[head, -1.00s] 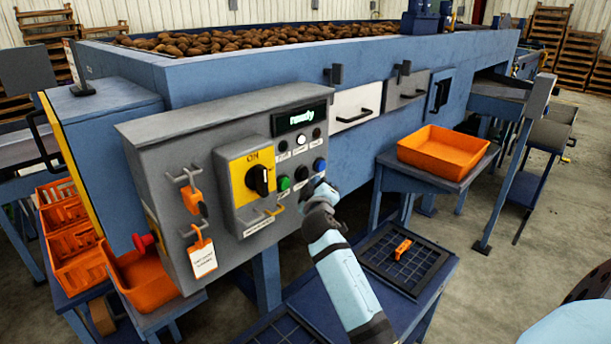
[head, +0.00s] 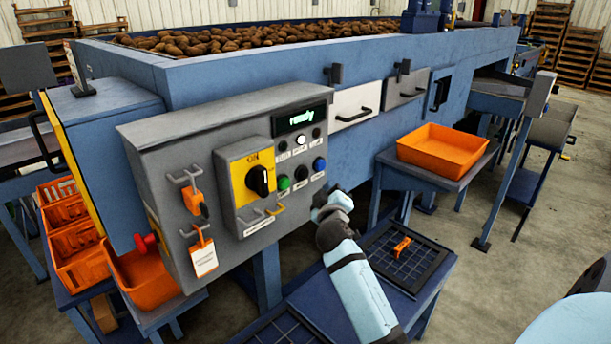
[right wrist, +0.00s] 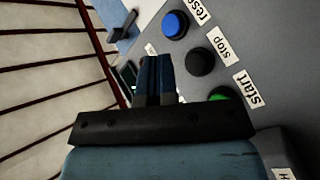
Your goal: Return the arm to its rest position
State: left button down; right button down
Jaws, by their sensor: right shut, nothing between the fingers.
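My right arm comes up from the bottom of the head view, and its wrist is just right of the grey control box (head: 160,160). My right gripper (right wrist: 155,75) is shut and empty in the right wrist view; in the head view its fingers are mostly hidden behind the wrist. It is in front of the panel and apart from the buttons as far as I can tell. The blue button (head: 319,164), black button (head: 301,172) and green button (head: 283,182) show on the panel. The display (head: 299,118) reads "ready". My left gripper is not in view.
An orange tray (head: 443,148) stands on a blue stand at the right. A small orange piece (head: 402,246) lies on a dark gridded mat (head: 430,262) beside my forearm. Orange crates (head: 72,242) stand at the left. Open floor lies at the right.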

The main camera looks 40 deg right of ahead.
dwell(0.3)
jog(key=s+a+f+n+g+y+p, duration=0.1)
jog(key=s+a+f+y+p, duration=0.1)
jog(key=s+a+f+y, duration=0.7)
jog(key=s+a+f+n+y+p, duration=0.25)
jog(key=s+a+f, duration=0.45)
jog(key=a+f, duration=0.6)
jog(key=s+a+f+m+g+y+p, duration=0.1)
jog(key=s+a+y, duration=0.3)
jog(key=s+a, duration=0.6)
jog(key=shift+s+f+m+g, duration=0.15)
jog(key=shift+f+m+g, duration=0.15)
jog(key=shift+m+g, duration=0.3)
jog(key=shift+d, duration=0.1)
